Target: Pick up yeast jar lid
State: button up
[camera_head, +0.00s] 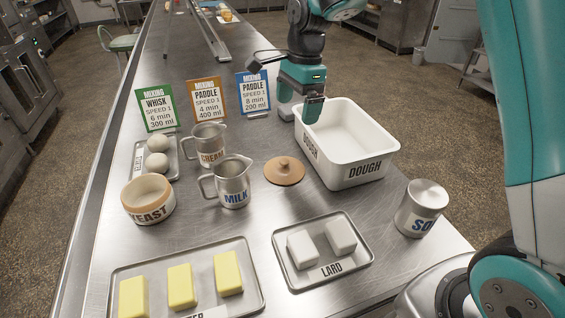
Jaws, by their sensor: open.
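The yeast jar (148,200) is a short cream and tan pot marked YEAST, at the left of the steel counter. A round tan lid with a small knob (284,171) lies flat on the counter, between the milk jug and the dough tub; it looks to be the yeast jar lid. My gripper (300,112) is teal and black, and points down at the far left corner of the dough tub. It is open, above and behind the lid and apart from it. Its fingertips are partly hard to make out.
A white dough tub (374,178) stands right of the lid. A milk jug (233,184) and a cream jug (209,147) stand left of it. A lard tray (358,262), butter tray (252,301) and steel canister (421,210) are nearer. Mixing cards (207,98) stand behind.

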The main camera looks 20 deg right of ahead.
jog(key=p, duration=0.2)
send_over(285, 161)
notch_tip(285, 161, down, 10)
jog(key=shift+d, duration=0.1)
jog(key=shift+w+f+p, duration=0.2)
jog(key=shift+f+p, duration=0.8)
jog(key=shift+f, duration=1.95)
jog(key=shift+s, duration=0.1)
jog(key=c, duration=1.1)
